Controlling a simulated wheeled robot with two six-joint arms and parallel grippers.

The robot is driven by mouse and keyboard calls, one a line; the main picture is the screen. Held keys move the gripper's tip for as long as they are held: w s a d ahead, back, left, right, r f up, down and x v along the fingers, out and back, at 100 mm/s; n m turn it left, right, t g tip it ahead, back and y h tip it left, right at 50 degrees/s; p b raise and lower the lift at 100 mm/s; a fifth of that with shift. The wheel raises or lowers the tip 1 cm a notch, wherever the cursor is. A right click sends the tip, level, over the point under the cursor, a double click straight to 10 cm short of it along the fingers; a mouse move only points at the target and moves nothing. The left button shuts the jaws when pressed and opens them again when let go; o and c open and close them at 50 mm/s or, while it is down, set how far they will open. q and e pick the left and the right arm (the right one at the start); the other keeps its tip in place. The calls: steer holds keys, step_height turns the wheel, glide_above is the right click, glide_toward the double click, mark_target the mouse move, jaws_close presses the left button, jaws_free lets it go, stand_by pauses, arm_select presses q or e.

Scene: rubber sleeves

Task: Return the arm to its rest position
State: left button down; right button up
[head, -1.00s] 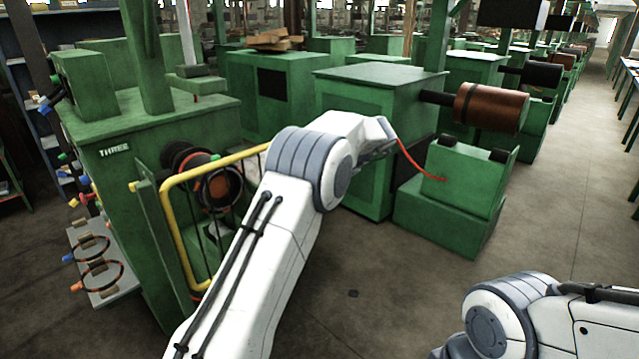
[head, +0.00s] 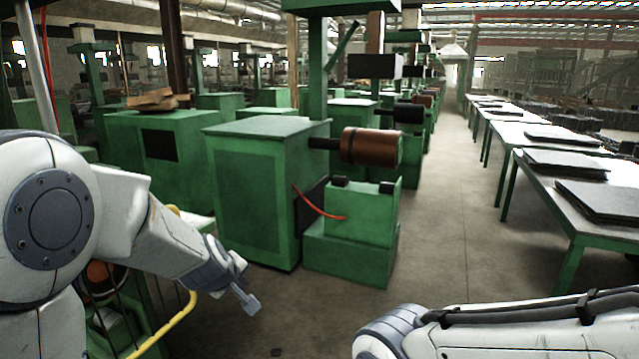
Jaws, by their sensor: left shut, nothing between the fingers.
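My left arm comes in from the left, bent at a large round joint, with its forearm pointing down and right. My left gripper (head: 248,302) is at the end of it, shut and empty, in the air in front of the green machine housing (head: 255,190). It touches nothing that I can see. My right arm (head: 520,325) lies across the bottom right corner; its gripper is out of view.
A yellow guard rail (head: 172,322) is below and left of my left gripper. A green machine with a copper-coloured roller (head: 371,148) stands ahead. Tables with dark stacked sheets (head: 566,163) line the right. The concrete aisle (head: 440,215) between is clear.

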arm_select(q)
steer(key=s+a+f+m+g, duration=0.1)
steer(key=s+f+m+g, duration=0.3)
steer(key=s, duration=0.6)
steer(key=s+a+f+m+g, duration=0.15)
steer(key=s+f+m, duration=0.25)
steer(key=s+m, duration=0.5)
steer(key=s+d+r+m+g, duration=0.1)
steer(key=s+d+r+m, duration=0.1)
steer(key=s+d, duration=0.5)
steer(key=s+d+r+m+g, duration=0.2)
steer(key=s+d+r+m, duration=0.1)
steer(key=s+d, duration=0.4)
steer(key=shift+s+d+r+h, duration=0.3)
steer(key=shift+s+d+r, duration=0.1)
steer(key=shift+r, duration=0.15)
steer(key=shift+a, duration=0.15)
